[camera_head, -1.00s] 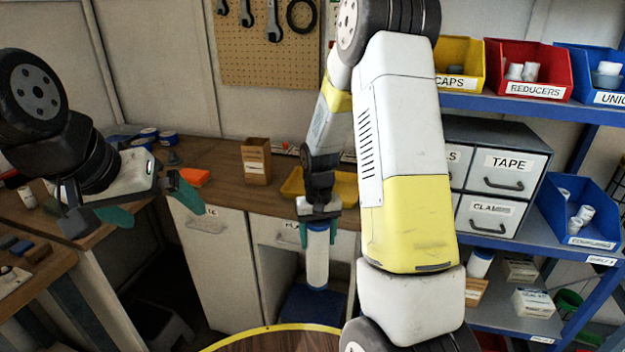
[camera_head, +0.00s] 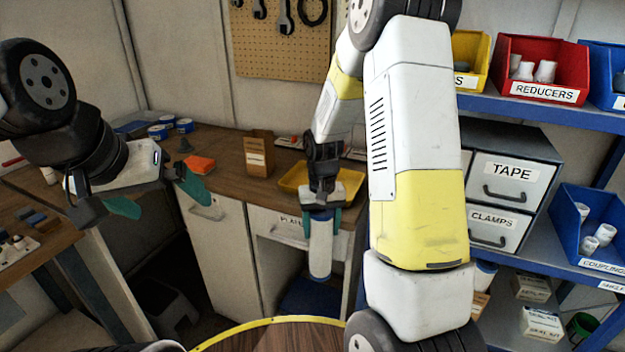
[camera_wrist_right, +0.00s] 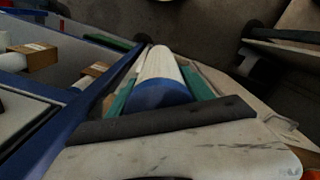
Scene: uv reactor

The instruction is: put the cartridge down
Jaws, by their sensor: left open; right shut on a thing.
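The cartridge (camera_head: 320,250) is a white cylinder with a blue end cap. My right gripper (camera_head: 321,218) is shut on its upper end, and the cartridge hangs roughly upright in front of the workbench cabinets in the head view. In the right wrist view the cartridge (camera_wrist_right: 160,80) points away between the green fingers, blue cap nearest. My left gripper (camera_head: 155,198) is open and empty at the left, its green-tipped fingers apart. The cartridge's lower end is in the air, above a blue surface low behind it.
The wooden workbench (camera_head: 222,178) carries a yellow tray (camera_head: 350,180), a wooden box (camera_head: 259,155) and an orange block (camera_head: 200,164). A blue shelf (camera_head: 520,119) with bins and drawers stands at the right. A round wooden top with yellow rim (camera_head: 270,338) is at the bottom.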

